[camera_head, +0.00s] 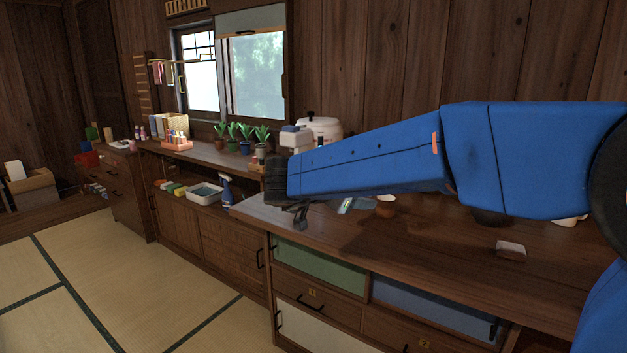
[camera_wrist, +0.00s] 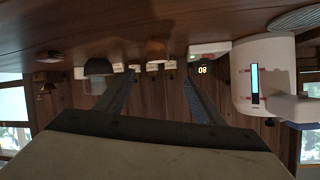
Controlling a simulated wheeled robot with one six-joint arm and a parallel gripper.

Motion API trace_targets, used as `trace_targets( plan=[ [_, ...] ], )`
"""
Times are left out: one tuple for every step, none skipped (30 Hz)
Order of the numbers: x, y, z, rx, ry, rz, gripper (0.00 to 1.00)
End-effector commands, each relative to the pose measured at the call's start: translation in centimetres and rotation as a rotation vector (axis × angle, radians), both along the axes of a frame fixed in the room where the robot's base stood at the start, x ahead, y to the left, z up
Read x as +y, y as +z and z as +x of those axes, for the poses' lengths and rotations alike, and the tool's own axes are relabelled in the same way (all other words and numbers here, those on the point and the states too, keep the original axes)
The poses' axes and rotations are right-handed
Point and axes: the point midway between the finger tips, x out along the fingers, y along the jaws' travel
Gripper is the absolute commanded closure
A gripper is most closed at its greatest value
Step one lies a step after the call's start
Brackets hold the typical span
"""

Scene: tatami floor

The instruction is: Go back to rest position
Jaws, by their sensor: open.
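My blue arm stretches from the right across the head view, above the wooden counter (camera_head: 440,240). My gripper (camera_head: 301,217) hangs at the arm's dark left end, over the counter's left part; the arm partly hides it. In the wrist view, which looks upside down, the two dark fingers of my gripper (camera_wrist: 160,92) stand well apart. I see nothing held between them.
A small pale-topped block (camera_head: 510,249) and a brownish cup (camera_head: 386,206) are on the counter. Potted plants (camera_head: 246,138) and a white rounded appliance (camera_head: 320,130) stand behind. A blue spray bottle (camera_head: 226,190) stands by a tray (camera_head: 205,194). Tatami floor (camera_head: 130,270) is clear.

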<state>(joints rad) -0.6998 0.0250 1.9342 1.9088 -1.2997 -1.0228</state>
Motion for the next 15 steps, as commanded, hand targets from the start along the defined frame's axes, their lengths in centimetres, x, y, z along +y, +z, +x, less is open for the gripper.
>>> trace_targets(
  plan=[
    [-0.5, 0.6, 0.4, -0.027, 0.020, 0.008, 0.37],
    [-0.8, 1.0, 0.7, -0.046, 0.035, 0.014, 0.37],
    [-1.1, 1.6, 1.1, -0.072, 0.059, 0.021, 0.37],
    [-1.3, 2.0, 1.4, -0.091, 0.078, 0.026, 0.37],
    [-1.6, 2.5, 1.7, -0.114, 0.099, 0.034, 0.37],
    [-1.9, 3.3, 2.1, -0.144, 0.132, 0.041, 0.37],
    [-2.1, 3.9, 2.4, -0.169, 0.159, 0.049, 0.37],
    [-2.4, 4.5, 2.7, -0.192, 0.187, 0.054, 0.37],
    [-2.6, 5.3, 2.9, -0.223, 0.228, 0.062, 0.37],
    [-2.7, 5.9, 3.1, -0.244, 0.259, 0.068, 0.37],
    [-2.9, 6.4, 3.2, -0.261, 0.290, 0.072, 0.37],
    [-3.0, 7.0, 3.2, -0.285, 0.331, 0.079, 0.37],
    [-3.1, 7.5, 3.2, -0.300, 0.362, 0.082, 0.37],
    [-3.1, 7.9, 3.1, -0.312, 0.394, 0.087, 0.37],
    [-3.2, 8.4, 2.9, -0.327, 0.436, 0.091, 0.37]
  ],
)
